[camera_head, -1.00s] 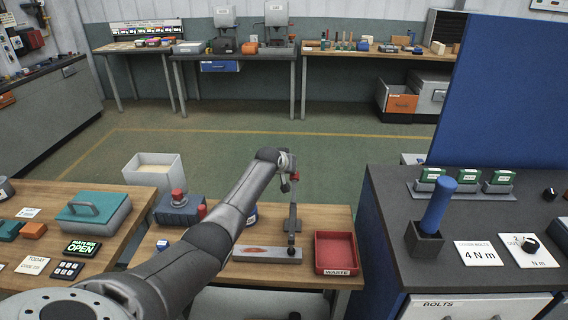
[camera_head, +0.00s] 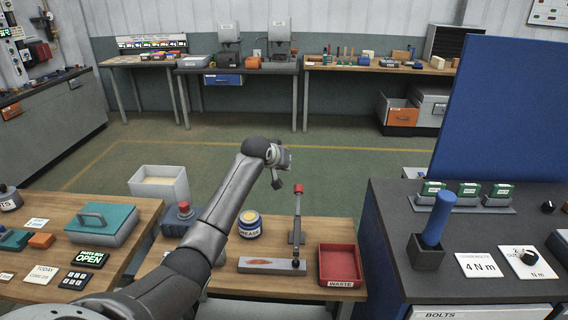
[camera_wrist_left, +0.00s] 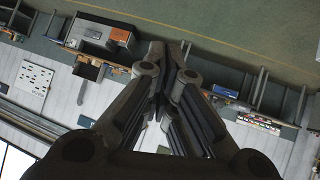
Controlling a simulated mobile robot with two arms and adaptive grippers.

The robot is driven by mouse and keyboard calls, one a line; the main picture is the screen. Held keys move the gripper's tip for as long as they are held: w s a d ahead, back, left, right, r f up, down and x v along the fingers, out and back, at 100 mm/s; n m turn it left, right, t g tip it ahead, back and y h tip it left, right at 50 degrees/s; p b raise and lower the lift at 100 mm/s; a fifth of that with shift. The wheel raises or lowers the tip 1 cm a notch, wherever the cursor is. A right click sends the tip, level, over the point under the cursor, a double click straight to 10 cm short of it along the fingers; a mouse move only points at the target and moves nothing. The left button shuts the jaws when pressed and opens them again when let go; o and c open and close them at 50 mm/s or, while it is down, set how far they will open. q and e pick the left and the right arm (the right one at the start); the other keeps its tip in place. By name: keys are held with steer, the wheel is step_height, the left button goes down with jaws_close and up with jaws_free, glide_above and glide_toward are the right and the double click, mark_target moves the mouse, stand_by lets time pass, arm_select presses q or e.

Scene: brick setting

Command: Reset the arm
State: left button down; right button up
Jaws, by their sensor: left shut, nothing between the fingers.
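My left arm (camera_head: 225,205) reaches in from the lower left over the wooden bench. My left gripper (camera_head: 276,184) is small in the head view, in the air up and left of an upright lever with a red knob (camera_head: 298,189), and looks apart from it. In the left wrist view the fingers of my left gripper (camera_wrist_left: 165,62) come together, shut and empty, with floor and far benches beyond. My right gripper is not in view.
On the bench near the arm are a grease tin (camera_head: 249,224), a grey plate with a reddish mark (camera_head: 262,265) and a red waste tray (camera_head: 341,283). A dark counter (camera_head: 400,215) and blue panel (camera_head: 500,110) stand to the right. Open floor (camera_head: 350,160) lies beyond.

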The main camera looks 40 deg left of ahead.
arm_select(q)
steer(key=shift+s+r, duration=0.1)
steer(key=shift+r, duration=0.15)
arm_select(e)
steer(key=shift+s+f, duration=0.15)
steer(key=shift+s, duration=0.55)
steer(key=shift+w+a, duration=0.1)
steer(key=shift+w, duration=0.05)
